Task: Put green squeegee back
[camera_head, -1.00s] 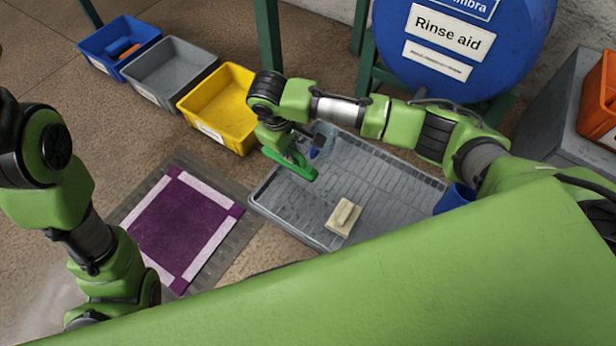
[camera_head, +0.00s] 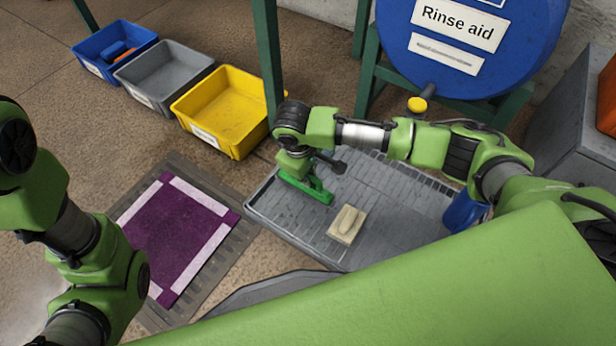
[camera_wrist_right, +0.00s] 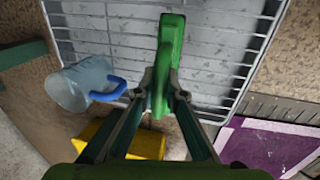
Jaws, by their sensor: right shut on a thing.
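The green squeegee (camera_head: 306,187) is in my right gripper (camera_head: 307,172), over the left part of the grey tray (camera_head: 405,187). In the right wrist view the gripper (camera_wrist_right: 160,92) is shut on the squeegee (camera_wrist_right: 166,60), with the tray's ribbed floor (camera_wrist_right: 222,40) behind it. I cannot tell whether the squeegee touches the tray. My left arm comes in at the left of the head view, but its gripper is out of frame.
A beige scrubbing block (camera_head: 347,223) lies in the tray. A blue cup (camera_head: 464,211) stands at its right. A clear jug with a blue handle (camera_wrist_right: 84,84) is beside the gripper. Blue (camera_head: 92,62), grey (camera_head: 140,92) and yellow (camera_head: 190,128) bins line the floor. A purple rug (camera_head: 178,240) lies left.

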